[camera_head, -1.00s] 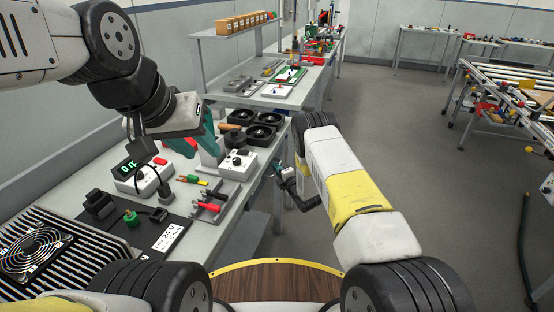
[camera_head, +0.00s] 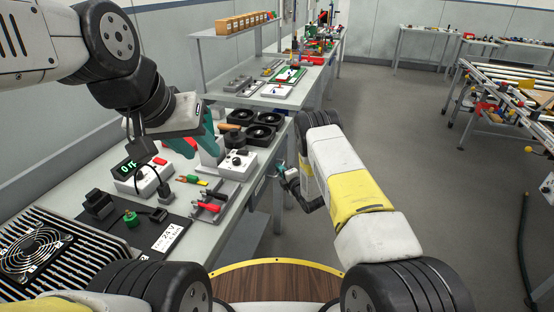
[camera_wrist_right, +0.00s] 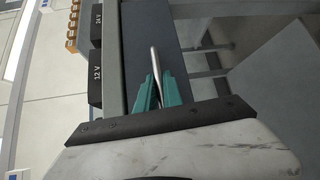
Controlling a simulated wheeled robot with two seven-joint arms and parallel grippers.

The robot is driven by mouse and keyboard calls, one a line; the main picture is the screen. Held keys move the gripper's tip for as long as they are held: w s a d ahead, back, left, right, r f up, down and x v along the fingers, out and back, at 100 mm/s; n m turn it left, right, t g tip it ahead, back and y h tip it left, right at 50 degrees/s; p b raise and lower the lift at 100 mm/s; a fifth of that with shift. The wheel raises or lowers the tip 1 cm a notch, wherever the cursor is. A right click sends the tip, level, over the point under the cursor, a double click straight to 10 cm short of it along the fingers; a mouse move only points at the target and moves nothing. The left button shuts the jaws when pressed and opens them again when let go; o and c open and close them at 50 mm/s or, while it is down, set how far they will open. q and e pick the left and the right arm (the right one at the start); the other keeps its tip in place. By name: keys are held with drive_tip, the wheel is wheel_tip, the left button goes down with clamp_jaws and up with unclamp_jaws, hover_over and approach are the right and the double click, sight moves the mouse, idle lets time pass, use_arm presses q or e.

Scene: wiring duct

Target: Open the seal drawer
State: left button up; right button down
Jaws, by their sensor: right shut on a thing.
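The drawer shows in the right wrist view as a dark blue-grey panel (camera_wrist_right: 150,22) along the bench edge, with a thin metal bar handle (camera_wrist_right: 154,58). I cannot tell how far the drawer is out. My right gripper (camera_wrist_right: 159,92) has its teal fingers shut on the bar handle. In the head view my right gripper (camera_head: 278,168) is at the bench's right edge, mostly hidden by my own arm.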

drive_tip(key=s+d, duration=0.4)
drive_tip(key=d, duration=0.9)
drive_tip(key=s+d, duration=0.4)
drive_tip(key=d, duration=0.9)
drive_tip(key=shift+s, duration=0.2)
drive_tip(key=c, duration=1.5)
unclamp_jaws()
drive_tip(key=v, duration=0.7)
drive_tip(key=shift+s+d, duration=0.2)
drive_tip(key=shift+s, duration=0.15)
drive_tip(key=shift+r, duration=0.15)
